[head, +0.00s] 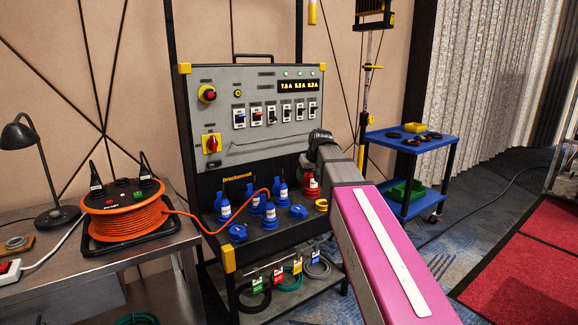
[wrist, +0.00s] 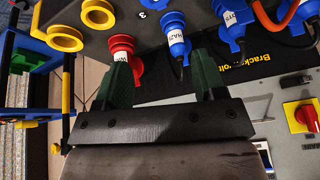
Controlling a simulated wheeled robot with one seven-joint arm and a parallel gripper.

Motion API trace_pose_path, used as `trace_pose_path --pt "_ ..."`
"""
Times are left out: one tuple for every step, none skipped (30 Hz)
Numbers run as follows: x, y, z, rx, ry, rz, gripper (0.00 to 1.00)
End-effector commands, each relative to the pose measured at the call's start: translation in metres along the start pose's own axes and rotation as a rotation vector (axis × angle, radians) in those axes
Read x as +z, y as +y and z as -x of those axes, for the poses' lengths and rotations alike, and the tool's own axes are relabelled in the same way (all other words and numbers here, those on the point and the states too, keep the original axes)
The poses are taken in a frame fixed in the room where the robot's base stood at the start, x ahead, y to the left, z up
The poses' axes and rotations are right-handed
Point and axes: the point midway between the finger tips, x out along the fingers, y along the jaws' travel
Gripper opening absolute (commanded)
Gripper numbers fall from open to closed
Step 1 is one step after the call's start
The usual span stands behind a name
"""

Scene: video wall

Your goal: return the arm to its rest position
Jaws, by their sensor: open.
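My arm (head: 375,235), with a pink cover, reaches from the lower right of the head view toward the front of the power panel (head: 225,125). Its dark wrist end is in front of the panel's right side; the fingers are hidden there. In the wrist view my gripper (wrist: 163,72) is open, its two green fingers apart with nothing held between them. A red plug (wrist: 122,62) shows just past the left finger. A blue plug (wrist: 177,38) with a cable is beyond the gap between the fingers. I cannot tell whether a finger touches either plug.
Several blue plugs and sockets (head: 298,212) line the panel's lower ledge. An orange cable reel (head: 123,213) and a black lamp (head: 40,160) stand on the left bench (head: 80,277). A blue cart (head: 437,152) is behind right. Open carpet lies right of my arm.

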Motion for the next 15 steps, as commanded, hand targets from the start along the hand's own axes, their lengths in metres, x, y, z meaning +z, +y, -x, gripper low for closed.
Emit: trace_pose_path --pt "0.023 0.004 -0.016 0.007 -0.025 -0.019 0.64" --pt "0.034 0.007 -0.024 0.011 -0.038 -0.031 0.64" --pt "0.048 0.011 -0.035 0.016 -0.055 -0.045 0.64" --pt "0.059 0.014 -0.043 0.019 -0.068 -0.056 0.64" --pt "0.07 0.017 -0.05 0.024 -0.08 -0.067 0.64" --pt "0.084 0.02 -0.06 0.03 -0.098 -0.083 0.64" --pt "0.095 0.022 -0.067 0.034 -0.11 -0.093 0.64" --pt "0.106 0.024 -0.074 0.038 -0.122 -0.103 0.64" --pt "0.121 0.027 -0.083 0.044 -0.138 -0.117 0.64" --pt "0.133 0.029 -0.09 0.048 -0.151 -0.128 0.64" --pt "0.144 0.031 -0.096 0.052 -0.163 -0.138 0.64" --pt "0.159 0.033 -0.104 0.059 -0.181 -0.151 0.64" --pt "0.171 0.035 -0.109 0.063 -0.193 -0.162 0.64" --pt "0.182 0.036 -0.115 0.067 -0.207 -0.173 0.64" --pt "0.198 0.038 -0.122 0.073 -0.223 -0.186 0.64"
